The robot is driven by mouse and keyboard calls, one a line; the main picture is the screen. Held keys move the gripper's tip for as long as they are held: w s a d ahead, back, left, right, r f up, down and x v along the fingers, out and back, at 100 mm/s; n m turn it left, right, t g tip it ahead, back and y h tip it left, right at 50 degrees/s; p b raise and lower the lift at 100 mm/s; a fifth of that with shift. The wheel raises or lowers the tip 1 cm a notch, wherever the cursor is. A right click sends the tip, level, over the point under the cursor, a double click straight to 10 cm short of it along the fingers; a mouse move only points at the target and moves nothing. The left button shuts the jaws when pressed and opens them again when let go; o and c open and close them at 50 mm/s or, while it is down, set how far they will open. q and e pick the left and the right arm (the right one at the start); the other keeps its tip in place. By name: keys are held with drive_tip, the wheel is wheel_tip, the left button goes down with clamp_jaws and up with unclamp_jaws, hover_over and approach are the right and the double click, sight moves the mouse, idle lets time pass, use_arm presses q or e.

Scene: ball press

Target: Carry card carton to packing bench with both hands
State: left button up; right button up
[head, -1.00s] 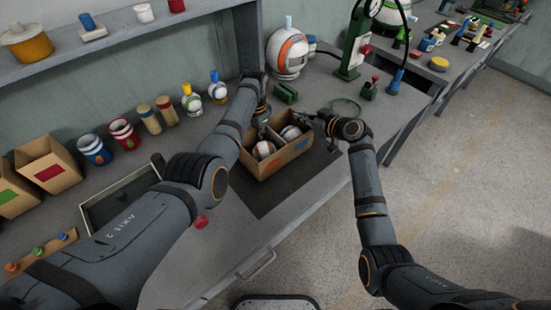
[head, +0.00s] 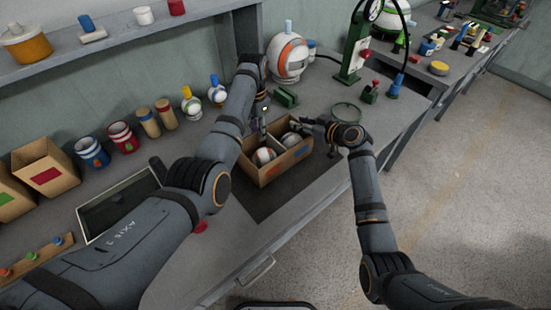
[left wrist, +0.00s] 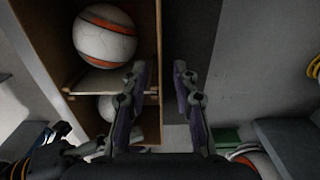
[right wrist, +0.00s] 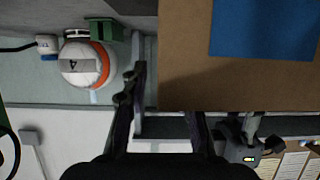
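The card carton (head: 272,176) is an open brown box with a divider, on a dark mat on the near bench. It holds two white balls with orange bands (head: 264,156). My left gripper (head: 262,126) is at the carton's far left wall. In the left wrist view its open fingers (left wrist: 160,82) stand on either side of the carton's wall edge, with gaps. My right gripper (head: 322,125) is at the carton's right end. In the right wrist view its fingers (right wrist: 165,105) are apart near a carton panel with a blue label (right wrist: 262,28); one fingertip is hidden behind the panel.
A round white and orange object (head: 288,56), a green block (head: 286,97) and a green press (head: 355,50) stand behind the carton. Cups (head: 122,137) and a tray (head: 118,203) are to the left. Another bench (head: 462,58) with small items is at the upper right. Open floor (head: 450,190) lies right.

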use_arm(q)
wheel_tip(320, 180, up, 5)
drive_tip(key=shift+r, duration=0.1)
use_arm(e)
drive_tip(key=v, duration=1.2)
